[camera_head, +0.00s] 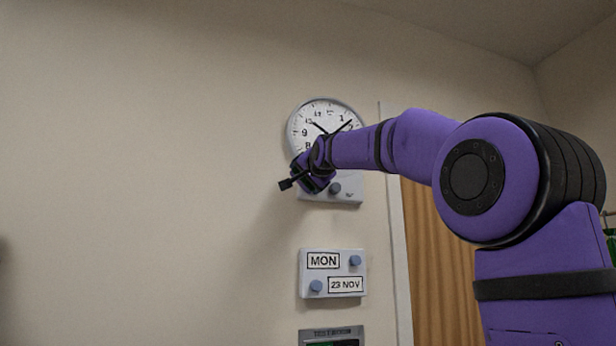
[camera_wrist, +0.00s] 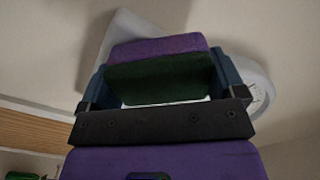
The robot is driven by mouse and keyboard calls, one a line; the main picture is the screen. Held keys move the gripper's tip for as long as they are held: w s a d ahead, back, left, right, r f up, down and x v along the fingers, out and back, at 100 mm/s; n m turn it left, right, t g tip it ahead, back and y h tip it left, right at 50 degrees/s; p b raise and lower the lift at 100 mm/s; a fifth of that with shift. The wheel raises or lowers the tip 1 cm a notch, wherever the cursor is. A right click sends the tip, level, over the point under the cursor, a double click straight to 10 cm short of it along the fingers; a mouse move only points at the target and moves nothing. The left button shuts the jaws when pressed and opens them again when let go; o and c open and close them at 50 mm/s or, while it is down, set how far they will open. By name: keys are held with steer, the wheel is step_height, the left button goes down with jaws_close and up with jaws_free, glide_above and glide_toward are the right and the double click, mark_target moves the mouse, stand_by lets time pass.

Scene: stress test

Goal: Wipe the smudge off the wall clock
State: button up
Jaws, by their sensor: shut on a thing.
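The round white wall clock (camera_head: 309,109) hangs on the wall, its lower part hidden behind my arm in the head view. In the wrist view its edge (camera_wrist: 258,88) shows at the right. My gripper (camera_head: 308,179) is in front of the wall just below the clock's dial. In the wrist view my gripper (camera_wrist: 160,85) is shut on a purple and dark green pad (camera_wrist: 155,80), held between its two blue fingers. I cannot tell whether the pad touches anything. I see no smudge on the visible part of the dial.
A pale panel with a dark knob (camera_head: 335,188) sits below the clock. Lower is a calendar plate (camera_head: 333,273) with two blue knobs, then a grey box (camera_head: 331,335) cut by the frame. A wooden door (camera_head: 440,262) stands at the right. The wall at the left is bare.

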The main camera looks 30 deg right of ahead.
steer(key=shift+w+d, duration=0.15)
steer(key=shift+w, duration=0.25)
steer(key=shift+s+d, duration=0.25)
steer(key=shift+d, duration=0.5)
steer(key=shift+s+d, duration=0.2)
steer(key=shift+d, duration=0.55)
steer(key=shift+s+d, duration=0.25)
steer(key=shift+d, duration=0.1)
steer(key=shift+a, duration=0.1)
steer(key=shift+w+a+r, duration=0.1)
steer(key=shift+w+a, duration=0.05)
steer(key=shift+a, duration=0.75)
steer(key=shift+w+a, duration=0.3)
steer(key=shift+a, duration=0.55)
steer(key=shift+v, duration=3)
